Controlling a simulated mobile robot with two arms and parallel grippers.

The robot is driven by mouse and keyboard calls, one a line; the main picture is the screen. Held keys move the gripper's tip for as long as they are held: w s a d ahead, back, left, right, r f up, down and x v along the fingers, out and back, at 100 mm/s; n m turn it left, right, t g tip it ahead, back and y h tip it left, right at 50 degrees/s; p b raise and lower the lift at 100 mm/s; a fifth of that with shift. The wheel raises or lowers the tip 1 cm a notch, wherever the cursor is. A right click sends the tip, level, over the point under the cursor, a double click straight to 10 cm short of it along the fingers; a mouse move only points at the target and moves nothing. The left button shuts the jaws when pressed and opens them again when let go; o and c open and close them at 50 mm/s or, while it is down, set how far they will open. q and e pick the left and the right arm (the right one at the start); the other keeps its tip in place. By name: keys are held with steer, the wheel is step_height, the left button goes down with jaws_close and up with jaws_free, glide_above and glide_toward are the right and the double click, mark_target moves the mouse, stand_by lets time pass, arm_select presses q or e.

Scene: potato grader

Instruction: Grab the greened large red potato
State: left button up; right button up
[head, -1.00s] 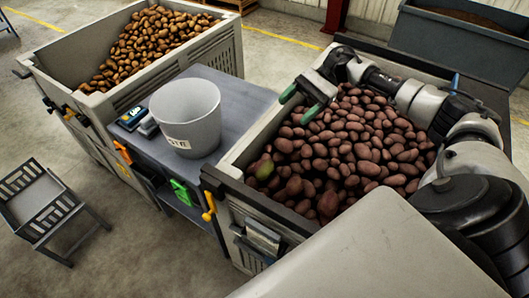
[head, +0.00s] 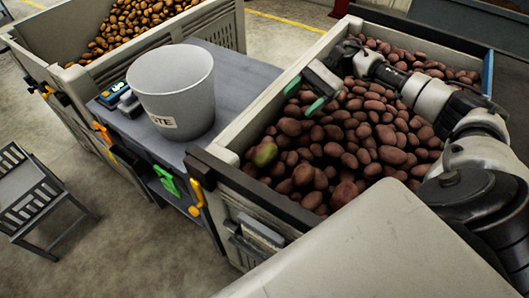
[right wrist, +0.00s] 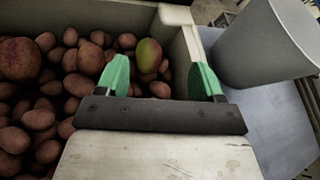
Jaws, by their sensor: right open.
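The greened large red potato (head: 264,154) lies on top of the red potatoes at the left corner of the near crate (head: 237,152), close to its wall. It shows green and reddish skin. In the right wrist view the greened potato (right wrist: 149,56) lies beyond the fingers, between the two green fingertips. My right gripper (head: 304,97) is open and empty, above the potatoes and farther back than the greened one. Its green fingers (right wrist: 160,78) also show in the right wrist view. My left gripper is not in view.
A grey waste bucket (head: 172,95) stands on the grey table (head: 225,75) left of the crate. A scanner-like device (head: 117,95) lies beside it. Another crate of brown potatoes (head: 140,25) is at the back left. A slatted stool (head: 30,190) stands on the floor at left.

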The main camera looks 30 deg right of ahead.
steer(key=b, duration=0.6)
glide_toward(268, 150)
steer(key=a+f, duration=0.1)
steer(key=a+f+p, duration=0.1)
steer(key=a+f, duration=0.1)
steer(key=shift+w+a+f+p, duration=0.15)
steer(key=shift+w+a+p, duration=0.1)
steer(key=shift+a+p, duration=0.1)
steer(key=p+x, duration=0.2)
steer(key=x, duration=0.3)
steer(key=shift+w+f, duration=0.15)
steer(key=shift+f, duration=0.05)
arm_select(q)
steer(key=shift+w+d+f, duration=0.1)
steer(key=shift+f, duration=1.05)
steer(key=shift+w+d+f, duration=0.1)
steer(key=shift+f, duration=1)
arm_select(e)
steer(key=c, duration=0.6)
